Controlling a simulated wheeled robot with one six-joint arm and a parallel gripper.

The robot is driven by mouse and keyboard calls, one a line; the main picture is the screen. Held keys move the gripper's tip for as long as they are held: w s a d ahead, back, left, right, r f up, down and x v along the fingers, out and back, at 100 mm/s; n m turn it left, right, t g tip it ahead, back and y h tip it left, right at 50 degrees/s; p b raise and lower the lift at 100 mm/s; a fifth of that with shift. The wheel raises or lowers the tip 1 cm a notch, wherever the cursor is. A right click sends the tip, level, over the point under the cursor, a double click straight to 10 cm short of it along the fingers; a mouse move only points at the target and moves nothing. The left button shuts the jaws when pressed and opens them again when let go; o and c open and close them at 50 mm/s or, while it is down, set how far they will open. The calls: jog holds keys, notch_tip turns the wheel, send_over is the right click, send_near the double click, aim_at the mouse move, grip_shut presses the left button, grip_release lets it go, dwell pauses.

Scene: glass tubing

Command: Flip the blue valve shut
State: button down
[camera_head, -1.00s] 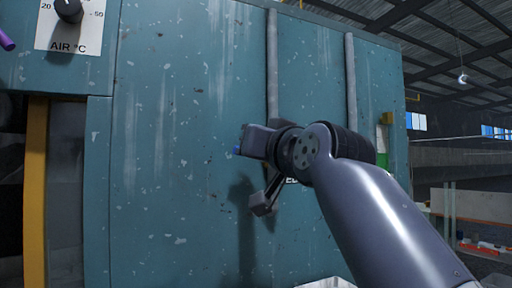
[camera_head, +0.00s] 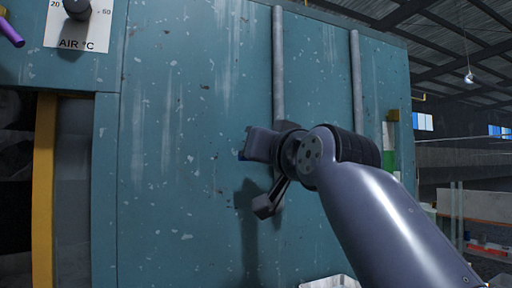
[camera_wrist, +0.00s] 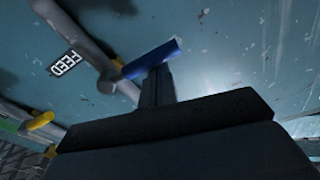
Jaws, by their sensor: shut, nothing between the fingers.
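The blue valve handle (camera_wrist: 150,58) shows in the wrist view as a bar slanting up to the right from a yellow fitting on a grey pipe (camera_wrist: 75,32). My gripper (camera_wrist: 157,75) is shut and empty, with its fingers close against the handle's underside; I cannot tell if they touch. The fingers hide part of the view behind them. In the head view my gripper (camera_head: 258,145) is in front of the teal wall at the left pipe, and only a small dark-blue tip shows at its left end. The rest of the valve is hidden there.
A FEED label (camera_wrist: 65,62) is beside the pipe. A second yellow fitting (camera_wrist: 40,121) is at the wrist view's left. A second vertical pipe (camera_head: 356,80) runs to the right on the teal wall (camera_head: 170,150). A dial knob (camera_head: 77,8) is at upper left.

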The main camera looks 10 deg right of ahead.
notch_tip(320, 180, up, 4)
jog(key=p, duration=0.3)
jog(key=shift+p, duration=0.4)
jog(key=b+v, duration=0.3)
jog(key=v, duration=0.6)
jog(key=shift+d, duration=0.15)
jog(key=shift+f, duration=0.15)
